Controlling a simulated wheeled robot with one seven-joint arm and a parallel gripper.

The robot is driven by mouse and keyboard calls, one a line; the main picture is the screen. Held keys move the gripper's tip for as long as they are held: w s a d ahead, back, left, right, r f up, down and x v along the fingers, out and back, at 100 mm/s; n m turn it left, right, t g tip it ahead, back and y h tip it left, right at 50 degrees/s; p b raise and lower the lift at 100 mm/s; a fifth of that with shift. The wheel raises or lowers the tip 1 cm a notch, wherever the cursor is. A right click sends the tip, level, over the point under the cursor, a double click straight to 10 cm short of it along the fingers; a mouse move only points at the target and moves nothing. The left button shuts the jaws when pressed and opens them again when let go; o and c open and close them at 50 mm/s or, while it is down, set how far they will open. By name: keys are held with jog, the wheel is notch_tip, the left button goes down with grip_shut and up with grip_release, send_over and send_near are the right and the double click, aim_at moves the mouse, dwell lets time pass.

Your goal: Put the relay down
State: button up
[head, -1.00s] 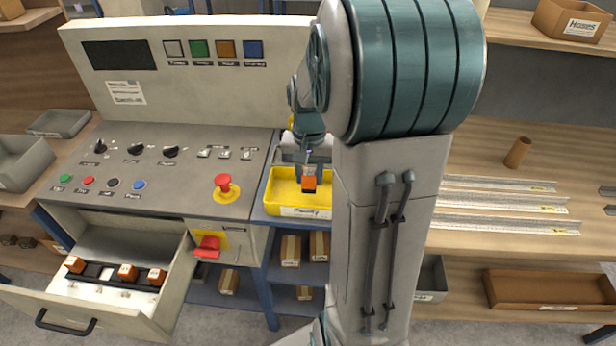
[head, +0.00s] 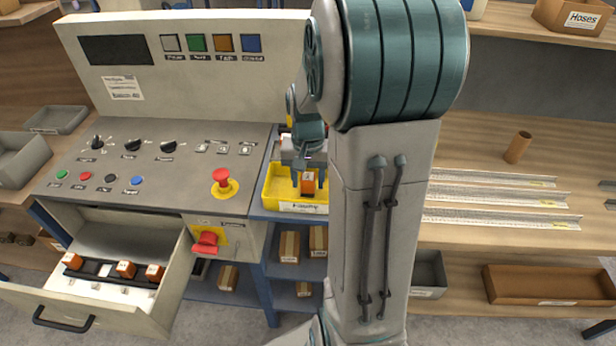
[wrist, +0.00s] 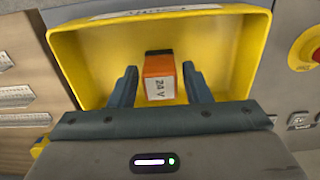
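The relay (head: 307,184) is an orange block with a white label in the yellow bin (head: 294,207). In the wrist view the relay (wrist: 159,78) reads "24 V" and the bin (wrist: 235,55) surrounds it. My gripper (wrist: 160,75) has one finger on each side of the relay, with a narrow gap showing at each side. It looks open and not clamped on the relay. In the head view my gripper (head: 308,178) is over the bin, partly behind my arm. The relay's underside is hidden, so its contact with the bin floor cannot be seen.
A control console (head: 150,165) with knobs and a red emergency button (head: 221,179) stands left of the bin. Its open drawer (head: 105,285) holds several orange relays on a dark rail. Slotted white strips (head: 495,198) lie on the bench at right.

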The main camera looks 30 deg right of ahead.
aim_at(308, 178)
jog(key=shift+o, duration=0.2)
jog(key=shift+r, duration=0.1)
notch_tip(308, 178, up, 13)
jog(key=p, duration=0.1)
jog(key=s+a+f+n+t, duration=0.3)
jog(key=s+a+n, duration=0.3)
jog(key=s+a, duration=0.6)
jog(key=shift+s+n, duration=0.3)
jog(key=shift+n, duration=0.1)
